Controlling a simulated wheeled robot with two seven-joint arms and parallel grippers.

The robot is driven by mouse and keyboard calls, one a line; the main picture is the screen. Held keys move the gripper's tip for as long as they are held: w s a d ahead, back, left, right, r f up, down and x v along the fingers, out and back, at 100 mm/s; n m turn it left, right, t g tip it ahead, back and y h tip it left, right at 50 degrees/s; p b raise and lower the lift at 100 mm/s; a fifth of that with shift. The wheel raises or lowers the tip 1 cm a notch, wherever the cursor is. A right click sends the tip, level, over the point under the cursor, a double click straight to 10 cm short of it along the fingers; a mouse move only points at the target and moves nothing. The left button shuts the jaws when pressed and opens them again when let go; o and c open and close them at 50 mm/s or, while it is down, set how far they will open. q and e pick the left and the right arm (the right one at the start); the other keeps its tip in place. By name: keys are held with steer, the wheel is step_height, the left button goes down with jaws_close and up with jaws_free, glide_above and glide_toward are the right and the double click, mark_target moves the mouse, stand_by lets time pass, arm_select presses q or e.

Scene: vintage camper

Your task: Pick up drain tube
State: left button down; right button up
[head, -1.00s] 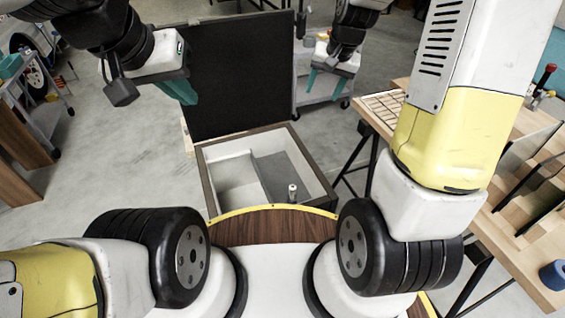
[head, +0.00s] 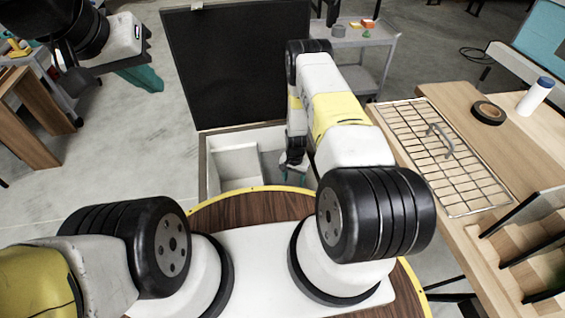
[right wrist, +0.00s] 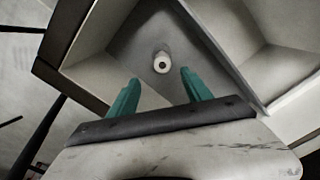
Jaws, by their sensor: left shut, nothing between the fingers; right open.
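The drain tube, which I take to be the small pale upright tube (right wrist: 161,63) with a dark hole in its top, stands in the grey section of an open box (right wrist: 112,42) in the right wrist view. In the head view my right arm hides it. My right gripper (right wrist: 158,86) is open, its teal fingers pointing toward the tube with a gap between them and nothing held. In the head view the right gripper (head: 293,166) is down at the box (head: 203,175). My left gripper (head: 143,78) is shut and empty, raised at the upper left.
The box's black lid (head: 225,70) stands open behind it. A wooden bench (head: 410,165) at right carries a wire rack (head: 455,165), black tape roll (head: 488,112) and white bottle (head: 535,95). A grey cart (head: 350,40) stands behind.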

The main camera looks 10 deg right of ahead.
steer(key=f, duration=0.9)
steer(key=shift+w+a, duration=0.1)
steer(key=shift+a, duration=0.15)
jaws_close()
steer(key=shift+r, duration=0.15)
